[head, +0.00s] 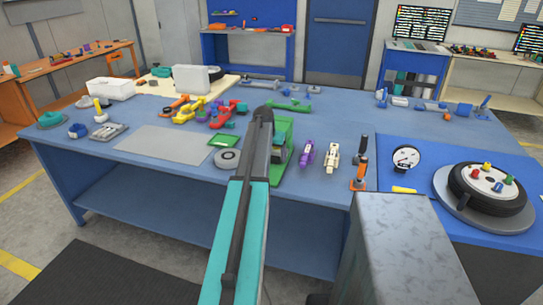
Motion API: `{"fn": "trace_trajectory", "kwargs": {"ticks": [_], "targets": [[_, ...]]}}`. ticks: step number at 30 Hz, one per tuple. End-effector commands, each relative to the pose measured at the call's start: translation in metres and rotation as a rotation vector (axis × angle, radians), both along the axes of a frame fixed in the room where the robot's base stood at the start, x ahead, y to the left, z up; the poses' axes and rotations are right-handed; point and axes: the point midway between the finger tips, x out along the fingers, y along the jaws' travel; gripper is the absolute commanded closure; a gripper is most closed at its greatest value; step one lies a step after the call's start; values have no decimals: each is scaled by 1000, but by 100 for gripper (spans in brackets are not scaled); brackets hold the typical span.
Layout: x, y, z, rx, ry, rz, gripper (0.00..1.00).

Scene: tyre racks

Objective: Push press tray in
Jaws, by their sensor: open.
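A green machine (285,132), which looks like the press, stands on the blue workbench (180,165) near the middle. My teal arm passes in front of its left side and hides part of it. Its green base (281,172) reaches toward the bench's front edge. I cannot make out the press tray or how far in it sits. My arm rises from the bottom of the head view to a dark joint just left of the machine. My gripper does not show; it may be hidden behind the arm.
A grey round part (228,159) and a green block (222,140) lie left of the machine. Purple (307,153) and cream (332,157) tools and an orange-black tool (360,172) stand right. A gauge (406,158) and a tyre (487,190) are farther right. A grey mat (165,144) is bare.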

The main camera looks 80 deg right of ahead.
Motion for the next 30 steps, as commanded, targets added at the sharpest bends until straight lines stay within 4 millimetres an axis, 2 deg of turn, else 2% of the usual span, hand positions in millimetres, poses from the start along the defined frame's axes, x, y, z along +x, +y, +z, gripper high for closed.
{"fn": "trace_trajectory", "kwargs": {"ticks": [5,11,30], "targets": [[1,3,6,0,-1,0,23],[2,11,23,-1,-1,0,23],[8,41,99,-3,1,0,23]]}}
